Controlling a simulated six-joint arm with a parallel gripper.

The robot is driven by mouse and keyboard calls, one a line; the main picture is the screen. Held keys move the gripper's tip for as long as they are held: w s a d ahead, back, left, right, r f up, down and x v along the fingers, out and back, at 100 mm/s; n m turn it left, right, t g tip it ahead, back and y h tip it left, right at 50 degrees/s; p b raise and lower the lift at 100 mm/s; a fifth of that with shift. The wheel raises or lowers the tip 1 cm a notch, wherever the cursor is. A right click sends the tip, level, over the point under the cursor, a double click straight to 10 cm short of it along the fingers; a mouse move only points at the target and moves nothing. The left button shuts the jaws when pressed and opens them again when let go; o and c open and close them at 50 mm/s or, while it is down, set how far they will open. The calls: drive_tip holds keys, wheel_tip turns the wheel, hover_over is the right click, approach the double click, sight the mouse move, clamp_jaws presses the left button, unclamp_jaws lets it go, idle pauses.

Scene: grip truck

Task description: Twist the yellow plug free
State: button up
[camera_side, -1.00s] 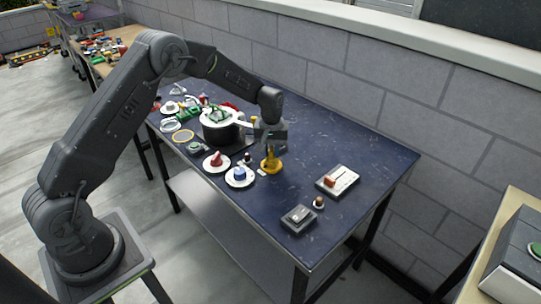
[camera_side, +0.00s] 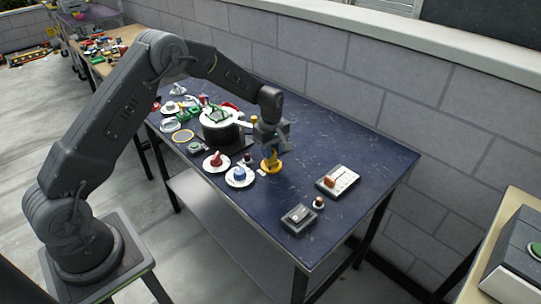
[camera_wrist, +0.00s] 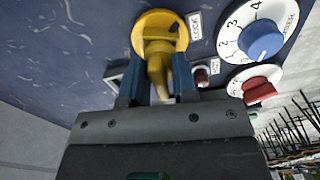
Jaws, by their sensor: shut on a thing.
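The yellow plug (camera_side: 270,164) stands on the dark blue tabletop (camera_side: 345,145) in the side view. In the wrist view the yellow plug (camera_wrist: 160,40) shows a round yellow base beside a label reading "LOCK", with a handle pointing toward my gripper. My gripper (camera_wrist: 158,90) has its two blue fingers on either side of that handle and is shut on it. In the side view my gripper (camera_side: 271,150) is directly above the plug, pointing down. The fingertips' contact with the handle is partly hidden there.
A blue knob (camera_side: 239,173) and a red knob (camera_side: 216,159) on white dials stand left of the plug. A switch box (camera_side: 338,181) and a grey box (camera_side: 299,217) are to the right. A dark pot-like object (camera_side: 222,135) stands behind left.

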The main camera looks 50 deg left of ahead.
drive_tip(key=shift+n, duration=2.9)
drive_tip(key=o, duration=0.7)
drive_tip(key=shift+r, duration=0.15)
drive_tip(key=shift+r, duration=3.65)
